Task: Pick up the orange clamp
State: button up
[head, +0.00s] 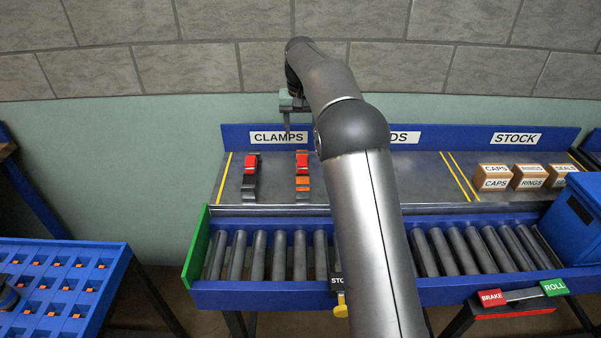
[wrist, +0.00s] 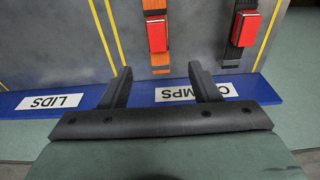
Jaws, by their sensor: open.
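The orange clamp (head: 302,184) lies on the grey shelf under the CLAMPS sign, with a red block on its orange strap. In the wrist view the orange clamp (wrist: 160,60) lies ahead of the fingers, its near end in line with the gap between them. My gripper (wrist: 160,70) is open and empty. In the head view my gripper (head: 287,128) hangs in front of the CLAMPS sign, above and behind the clamps. A dark clamp (head: 249,183) with a red block lies left of the orange one; it is on the right in the wrist view (wrist: 244,25).
A blue back ledge with signs (head: 278,137) runs behind the shelf. Yellow lines (head: 223,178) divide the shelf. Boxes (head: 494,177) stand at the right under STOCK. A roller conveyor (head: 279,255) runs along the front. My arm hides the middle of the shelf.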

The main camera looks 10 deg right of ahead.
aim_at(303, 162)
jog(key=f, duration=0.3)
jog(key=w+f, duration=0.1)
jog(key=f, duration=0.7)
jog(key=shift+w+d+f+p, duration=0.15)
jog(key=shift+d+p, duration=0.15)
jog(key=shift+d, duration=0.05)
jog(key=shift+f+p, duration=0.5)
jog(key=shift+f, duration=2.2)
jog(key=c, duration=1)
